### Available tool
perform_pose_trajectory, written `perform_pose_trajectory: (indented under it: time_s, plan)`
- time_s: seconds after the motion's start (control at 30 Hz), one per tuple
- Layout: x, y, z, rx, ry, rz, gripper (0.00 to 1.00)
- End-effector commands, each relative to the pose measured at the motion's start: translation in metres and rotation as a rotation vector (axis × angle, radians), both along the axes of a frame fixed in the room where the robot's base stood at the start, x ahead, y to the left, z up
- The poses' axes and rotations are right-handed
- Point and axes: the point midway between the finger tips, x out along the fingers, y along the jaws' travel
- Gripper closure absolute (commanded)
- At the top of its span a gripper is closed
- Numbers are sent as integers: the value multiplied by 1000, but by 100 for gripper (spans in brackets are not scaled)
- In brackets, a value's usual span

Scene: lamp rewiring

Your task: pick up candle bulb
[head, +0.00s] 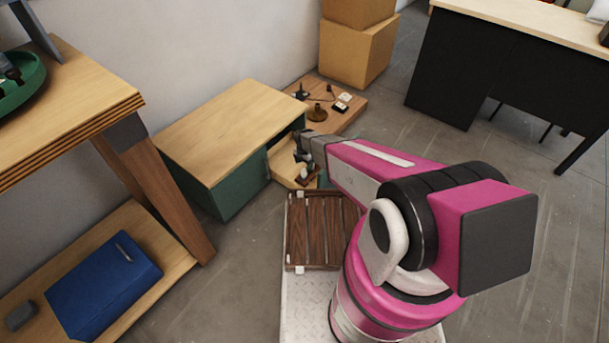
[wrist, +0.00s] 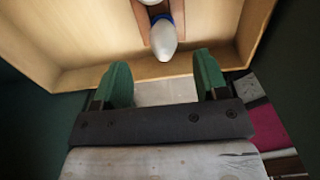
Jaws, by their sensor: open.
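The candle bulb (wrist: 163,38) shows in the wrist view as a white, tapered bulb with a blue band at its far end. It lies in or over a brown wooden holder (wrist: 140,12) inside an open light-wood drawer (wrist: 85,40), tip toward me. My gripper (wrist: 162,70) is open and empty, its two green fingertips spread on either side of the bulb's line, just short of its tip. In the head view my gripper (head: 308,145) is at the open drawer (head: 284,165) of the green cabinet (head: 230,190); the bulb itself cannot be made out there.
Another white rounded thing (wrist: 150,2) is cut off at the top of the wrist view. The drawer's near wall (wrist: 120,78) runs close by the fingertips. A low wooden board (head: 345,112) with small parts lies behind. A slatted wooden tray (head: 312,230) is in front.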

Motion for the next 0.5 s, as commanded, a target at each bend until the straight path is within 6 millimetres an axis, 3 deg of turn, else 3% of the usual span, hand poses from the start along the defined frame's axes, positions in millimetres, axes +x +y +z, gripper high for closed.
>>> perform_pose_trajectory:
  time_s: [0.1,0.37,0.5]
  plan:
    - [1,0,-17,-1,1,-1,33]
    - [-3,0,-34,-1,1,-1,33]
    - [-7,1,-54,0,1,-1,33]
